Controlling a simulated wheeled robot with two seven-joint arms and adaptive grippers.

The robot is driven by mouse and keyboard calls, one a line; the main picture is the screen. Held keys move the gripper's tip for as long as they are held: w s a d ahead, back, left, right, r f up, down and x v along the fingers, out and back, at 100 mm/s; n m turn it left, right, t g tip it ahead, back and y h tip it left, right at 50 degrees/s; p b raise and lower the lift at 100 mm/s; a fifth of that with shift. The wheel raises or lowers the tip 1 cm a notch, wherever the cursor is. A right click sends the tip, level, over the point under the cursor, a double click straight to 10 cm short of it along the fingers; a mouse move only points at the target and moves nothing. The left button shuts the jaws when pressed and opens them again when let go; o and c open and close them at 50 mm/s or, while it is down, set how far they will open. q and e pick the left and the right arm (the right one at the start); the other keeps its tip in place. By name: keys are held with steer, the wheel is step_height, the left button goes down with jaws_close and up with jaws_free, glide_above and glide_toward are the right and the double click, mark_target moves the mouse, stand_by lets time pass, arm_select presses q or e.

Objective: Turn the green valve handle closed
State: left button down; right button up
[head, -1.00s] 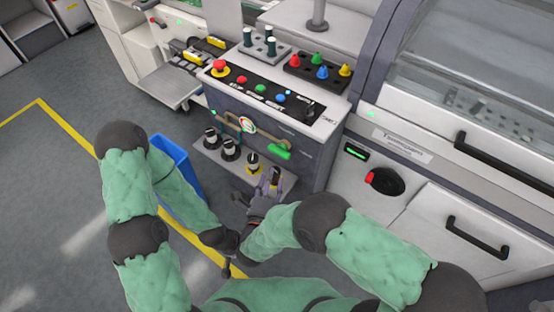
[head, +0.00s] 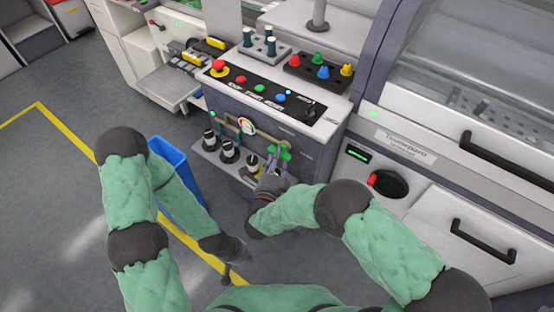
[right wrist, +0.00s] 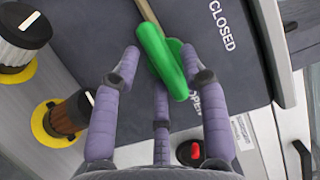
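The green valve handle (right wrist: 166,62) sits on a brass-coloured pipe (right wrist: 148,12) on the front of the grey panel. Its free end lies by the "OPEN" lettering (right wrist: 208,99), with "CLOSED" (right wrist: 221,26) higher up. In the head view the handle (head: 284,152) is partly covered by my right gripper (head: 276,160). In the right wrist view my right gripper (right wrist: 158,68) has its purple fingers spread on both sides of the handle; contact is unclear. My left gripper (head: 228,275) hangs low, away from the panel; its fingers are too small to read.
Several black-and-white knobs stand on the shelf (head: 205,158) below the panel, one on a yellow base (right wrist: 72,115) close to my right fingers. A blue bin (head: 170,160) stands on the left. A gauge (head: 246,126) sits left of the handle.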

jaws_close()
steer(key=shift+r, duration=0.15)
steer(key=n+p, duration=0.1)
steer(key=n+g+p, duration=0.1)
steer(key=shift+r+p, duration=0.3)
steer(key=shift+p, duration=0.05)
steer(key=n+p, duration=0.1)
steer(key=p, duration=0.1)
steer(key=n+g+p, duration=0.1)
steer(key=n+p, duration=0.1)
steer(key=n+g+p, duration=0.1)
steer(key=n+p, duration=0.1)
steer(key=shift+r+h, duration=0.25)
steer(key=shift+h, duration=0.15)
steer(key=n+g+h+p, duration=0.1)
steer(key=n+g+p, duration=0.1)
steer(key=n+p, duration=0.1)
steer(key=shift+a+r+p, duration=0.1)
steer(key=shift+a+p, duration=0.05)
steer(key=shift+p, duration=0.3)
steer(key=n+g+h+p, duration=0.1)
steer(key=n+p, duration=0.1)
steer(key=shift+n+h, duration=0.3)
steer(key=shift+n+g+p, duration=0.3)
steer(key=shift+n+p, duration=0.1)
steer(key=shift+p, duration=0.05)
steer(key=shift+f, duration=0.2)
